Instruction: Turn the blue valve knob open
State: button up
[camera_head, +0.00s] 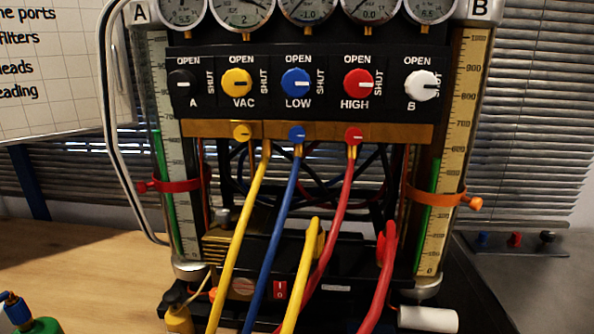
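The blue valve knob (296,82) is the middle knob in the row on the black panel of the gauge rig. It is labelled LOW below, OPEN above and SHUT at its right. Its pale pointer line lies level, towards the SHUT side. A smaller blue fitting (297,134) sits below it on the brass-coloured manifold bar (215,130), with a blue hose (275,235) hanging from it. Nothing covers the blue knob. My gripper is not in view.
A yellow knob (237,82) and a red knob (358,83) flank it; a black knob (182,84) and white knob (422,86) stand at the ends. Gauges (308,8) are above. Yellow and red hoses hang in front below. The space before the panel's knobs looks clear.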

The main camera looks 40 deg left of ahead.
aim_at(296, 83)
jog(key=k+j+u, duration=0.2)
jog(key=j, duration=0.2)
jog(key=j+u, duration=0.15)
jog(key=j, duration=0.25)
jog(key=k+j+u, duration=0.2)
jog(key=j, duration=0.25)
